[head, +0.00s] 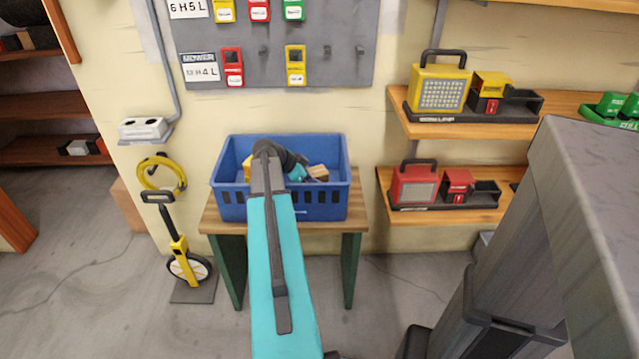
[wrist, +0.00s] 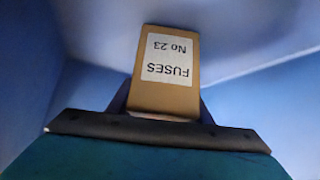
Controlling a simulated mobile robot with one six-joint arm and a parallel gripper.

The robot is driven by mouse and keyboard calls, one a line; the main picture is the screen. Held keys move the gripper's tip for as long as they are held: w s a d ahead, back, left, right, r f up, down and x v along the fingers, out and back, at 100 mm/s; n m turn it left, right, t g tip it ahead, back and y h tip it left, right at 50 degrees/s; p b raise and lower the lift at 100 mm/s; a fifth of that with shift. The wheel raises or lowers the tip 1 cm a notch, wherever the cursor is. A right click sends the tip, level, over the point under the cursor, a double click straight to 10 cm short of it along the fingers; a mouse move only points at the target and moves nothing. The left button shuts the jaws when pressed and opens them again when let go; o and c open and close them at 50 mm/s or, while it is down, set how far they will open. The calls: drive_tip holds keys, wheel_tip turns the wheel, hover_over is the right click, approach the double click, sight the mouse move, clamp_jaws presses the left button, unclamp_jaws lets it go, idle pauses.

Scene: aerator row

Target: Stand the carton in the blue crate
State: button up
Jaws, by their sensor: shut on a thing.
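The blue crate (head: 283,208) stands on a small table against the wall. My arm reaches over its front rim, and my gripper (head: 305,171) is inside the crate's opening, towards the right. The gripper is shut on a brown carton (head: 318,173). In the wrist view the carton (wrist: 165,85) stretches out from the gripper, with a white label reading "FUSES No 23" upside down. Blue crate walls (wrist: 255,45) surround it there. I cannot tell whether the carton touches the crate floor.
A yellow thing (head: 247,166) shows in the crate's left part, partly hidden by my arm. The wooden table (head: 212,216) has little bare room around the crate. Shelves with a yellow lamp (head: 438,88) and a red lamp (head: 414,185) are to the right. A yellow measuring wheel (head: 180,245) stands left.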

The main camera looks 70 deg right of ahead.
drive_tip(key=shift+f, duration=0.15)
drive_tip(key=o, duration=1.3)
drive_tip(key=shift+r, duration=0.25)
drive_tip(key=p+v, duration=0.1)
drive_tip(key=v, duration=1.1)
